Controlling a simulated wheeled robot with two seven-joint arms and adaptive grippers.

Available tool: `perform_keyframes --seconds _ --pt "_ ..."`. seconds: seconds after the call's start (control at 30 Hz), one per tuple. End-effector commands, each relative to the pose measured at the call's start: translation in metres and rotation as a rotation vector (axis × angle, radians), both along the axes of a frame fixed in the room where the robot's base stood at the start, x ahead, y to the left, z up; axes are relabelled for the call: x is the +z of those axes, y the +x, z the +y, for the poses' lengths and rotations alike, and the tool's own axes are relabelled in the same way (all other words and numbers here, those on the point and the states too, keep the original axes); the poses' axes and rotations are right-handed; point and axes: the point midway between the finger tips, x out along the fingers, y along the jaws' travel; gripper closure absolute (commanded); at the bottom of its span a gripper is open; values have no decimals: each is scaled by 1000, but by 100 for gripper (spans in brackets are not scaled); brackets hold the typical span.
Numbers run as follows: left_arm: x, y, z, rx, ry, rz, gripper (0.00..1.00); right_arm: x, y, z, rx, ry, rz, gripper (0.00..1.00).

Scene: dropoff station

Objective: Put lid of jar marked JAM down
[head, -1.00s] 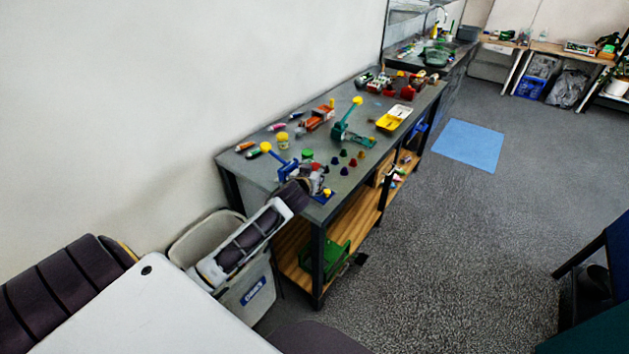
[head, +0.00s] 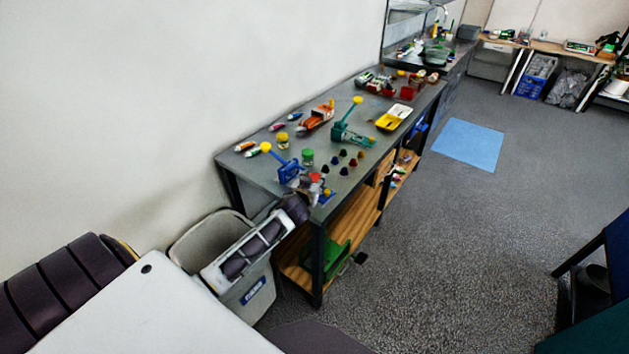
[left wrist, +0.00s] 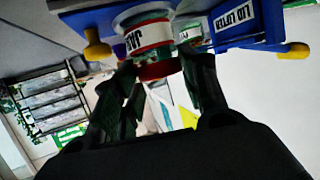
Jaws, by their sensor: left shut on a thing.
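The jar marked JAM (left wrist: 146,38) shows upside down in the left wrist view, with a white, red-edged label. A red lid (left wrist: 158,71) is at its near end, between the dark fingers of my left gripper (left wrist: 160,66), which is shut on it. I cannot tell whether lid and jar touch. In the head view the red lid (head: 315,177) is small, near the table's front corner. My left gripper (head: 305,195) is partly hidden there by its own arm. The blue lid lifter (left wrist: 240,18) is right beside the jar, and also in the head view (head: 289,171).
A green-lidded jar (head: 307,157) and a yellow-topped jar (head: 282,139) stand behind on the grey table (head: 255,182). Several small dark knobs, a teal press (head: 350,136) and a yellow tray (head: 390,122) are further right. A grey bin (head: 190,240) stands below my arm.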

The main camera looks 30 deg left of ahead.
Motion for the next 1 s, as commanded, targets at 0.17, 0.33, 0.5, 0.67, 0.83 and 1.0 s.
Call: perform_keyframes --seconds 0.17,0.33,0.5,0.67,0.83,1.0 --pt "-2 0 0 0 0 0 48 -1 0 0 0 0 0 60" --pt "-2 0 0 0 0 0 35 -1 0 0 0 0 0 60" --pt "-2 0 0 0 0 0 35 -1 0 0 0 0 0 60" --pt "-2 0 0 0 0 0 35 -2 0 0 0 0 0 60" --pt "-2 0 0 0 0 0 35 -3 0 0 0 0 0 60" --pt "-1 -4 -2 -1 0 0 35 -6 0 0 0 0 0 60"
